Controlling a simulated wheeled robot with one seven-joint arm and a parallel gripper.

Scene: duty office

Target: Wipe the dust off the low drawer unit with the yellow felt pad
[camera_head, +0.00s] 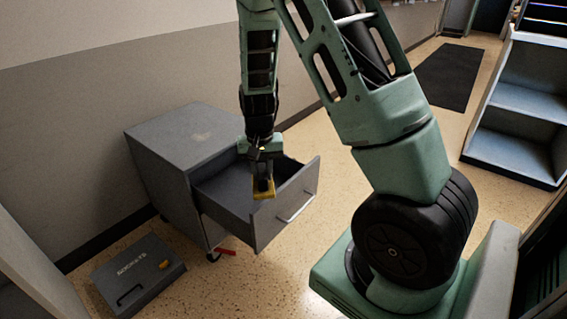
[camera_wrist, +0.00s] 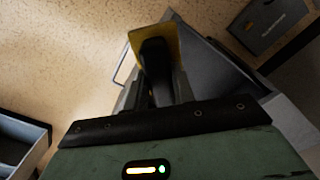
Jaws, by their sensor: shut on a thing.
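The low drawer unit (camera_head: 165,145) is a grey metal cabinet against the wall, with a faint pale patch of dust (camera_head: 201,136) on its top. Its upper drawer (camera_head: 225,188) is pulled out and looks empty where I can see inside. My gripper (camera_head: 262,180) points down over the open drawer, near its front panel, and is shut on the yellow felt pad (camera_head: 264,190). In the wrist view the pad (camera_wrist: 143,42) shows beyond the dark fingers (camera_wrist: 157,75). Whether the pad touches the drawer cannot be told. My arm hides part of the unit's far side.
A dark grey flat case (camera_head: 138,272) with a handle lies on the floor at the lower left. A small red object (camera_head: 225,251) lies under the drawer. A blue-grey shelf (camera_head: 515,130) stands at the right, and a dark mat (camera_head: 447,76) lies behind.

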